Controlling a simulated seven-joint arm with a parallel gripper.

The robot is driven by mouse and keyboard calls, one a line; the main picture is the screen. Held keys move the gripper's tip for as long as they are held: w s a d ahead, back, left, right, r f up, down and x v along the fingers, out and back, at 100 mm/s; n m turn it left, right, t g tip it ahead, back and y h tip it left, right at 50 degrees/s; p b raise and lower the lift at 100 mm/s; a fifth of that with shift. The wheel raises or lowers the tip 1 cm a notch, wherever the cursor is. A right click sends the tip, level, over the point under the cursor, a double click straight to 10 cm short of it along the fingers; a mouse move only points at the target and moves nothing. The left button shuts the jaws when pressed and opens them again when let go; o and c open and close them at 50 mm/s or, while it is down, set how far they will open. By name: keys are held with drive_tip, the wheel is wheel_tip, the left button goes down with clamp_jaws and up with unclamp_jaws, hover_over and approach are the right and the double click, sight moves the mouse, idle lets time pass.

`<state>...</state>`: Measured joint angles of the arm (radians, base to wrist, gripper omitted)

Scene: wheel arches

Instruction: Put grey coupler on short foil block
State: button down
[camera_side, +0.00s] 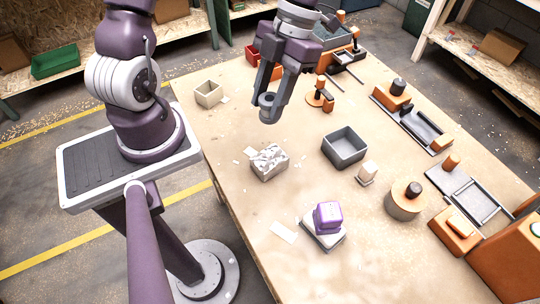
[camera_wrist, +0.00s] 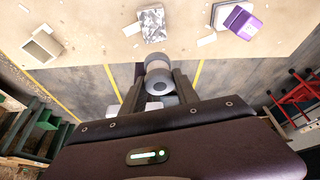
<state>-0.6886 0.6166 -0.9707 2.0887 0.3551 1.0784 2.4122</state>
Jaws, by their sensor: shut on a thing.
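The grey coupler (camera_side: 267,101) is a short round piece with a hole, held between the fingertips of my gripper (camera_side: 268,96). In the wrist view the coupler (camera_wrist: 158,76) sits between the two dark fingers of my gripper (camera_wrist: 158,92), which is shut on it. The short foil block (camera_side: 269,161) is a low, crinkled silvery block on the table. In the side view it lies below the held coupler, with a clear gap between them. In the wrist view the foil block (camera_wrist: 152,25) shows beyond the coupler, apart from it.
A purple block (camera_side: 328,216) sits on a grey base to the front right. A grey open bin (camera_side: 344,147) stands right of the foil block, and a small beige box (camera_side: 209,94) at the left. Orange fixtures and trays line the right side. Paper scraps lie around the foil block.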

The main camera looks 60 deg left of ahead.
hover_over(263, 162)
drive_tip(key=w, duration=0.2)
drive_tip(key=f, duration=1.3)
drive_tip(key=shift+a+f, duration=0.15)
drive_tip(key=shift+a, duration=0.05)
drive_tip(key=shift+f, duration=0.1)
drive_tip(key=c, duration=0.9)
unclamp_jaws()
